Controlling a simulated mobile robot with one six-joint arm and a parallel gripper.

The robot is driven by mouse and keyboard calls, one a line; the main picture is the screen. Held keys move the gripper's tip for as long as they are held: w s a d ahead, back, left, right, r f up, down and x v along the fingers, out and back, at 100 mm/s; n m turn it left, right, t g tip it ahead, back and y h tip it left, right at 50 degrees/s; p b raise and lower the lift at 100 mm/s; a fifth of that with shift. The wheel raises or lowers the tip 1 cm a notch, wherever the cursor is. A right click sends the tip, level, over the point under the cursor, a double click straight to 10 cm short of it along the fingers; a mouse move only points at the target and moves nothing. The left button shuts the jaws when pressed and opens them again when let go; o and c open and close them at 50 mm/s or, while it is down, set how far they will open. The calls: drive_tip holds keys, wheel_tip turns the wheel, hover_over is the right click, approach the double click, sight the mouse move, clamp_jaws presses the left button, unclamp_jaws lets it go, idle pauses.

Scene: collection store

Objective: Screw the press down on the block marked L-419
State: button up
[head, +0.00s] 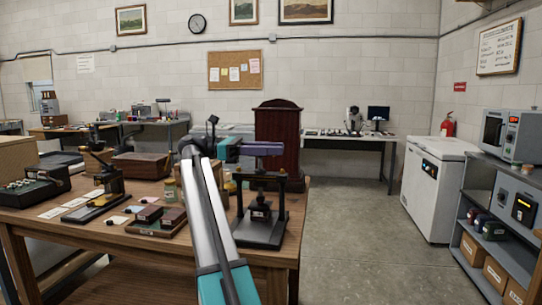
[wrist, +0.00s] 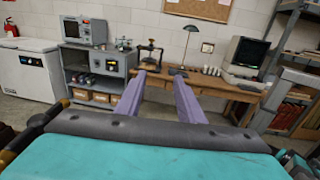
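A dark screw press (head: 284,186) with a flat base and uprights stands at the table's near right corner. A dark block (head: 260,209) with a small white label sits low inside it; the label is too small to read. My gripper (head: 270,149) is level, just above the press top in the head view, with its purple fingers pointing right. In the wrist view my gripper (wrist: 159,72) has its two fingers apart with nothing between them. The near press does not show there, and contact with its handle cannot be told.
The wooden table (head: 150,258) also holds another upright device (head: 105,172), dark boxes (head: 160,217), cards and jars. A tall dark red cabinet (head: 278,135) stands behind the press. Open floor (head: 345,230) lies right, before a white freezer (head: 432,185) and grey shelves (head: 480,215).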

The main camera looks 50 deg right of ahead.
drive_tip(key=shift+s+a+b, duration=0.35)
drive_tip(key=shift+s+a, duration=0.05)
drive_tip(key=shift+s, duration=0.1)
drive_tip(key=shift+r, duration=0.1)
drive_tip(key=shift+c, duration=0.7)
